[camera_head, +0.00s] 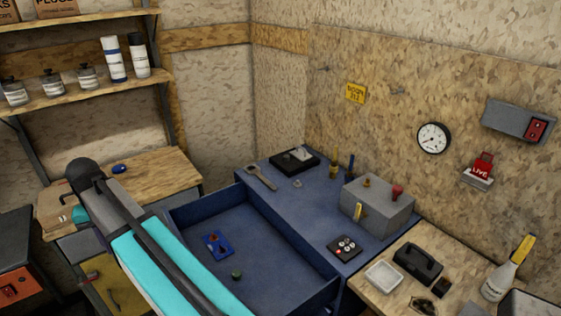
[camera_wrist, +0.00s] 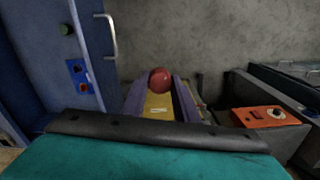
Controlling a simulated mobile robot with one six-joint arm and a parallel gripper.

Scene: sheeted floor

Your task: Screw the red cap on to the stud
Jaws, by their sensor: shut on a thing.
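The red cap (camera_wrist: 159,80) shows as a rounded red shape in the wrist view, between the two fingers of my gripper (camera_wrist: 160,90). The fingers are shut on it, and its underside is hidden. In the head view my gripper is out of sight, and only my teal and black arm shows. The grey block (camera_head: 376,213) stands on the blue bench, well apart from the arm. It bears a small brass stud (camera_head: 367,182), a red-topped post (camera_head: 397,192) and a yellow piece (camera_head: 358,210) at its front. Which of these is the task's stud I cannot tell for certain.
An open blue drawer (camera_head: 285,247) holds a blue plate and a green knob. A wrench (camera_head: 261,178), a dark tray (camera_head: 295,159) and upright tools (camera_head: 333,165) stand on the bench. A black button box (camera_head: 344,248) sits before the block. A wooden table is at right.

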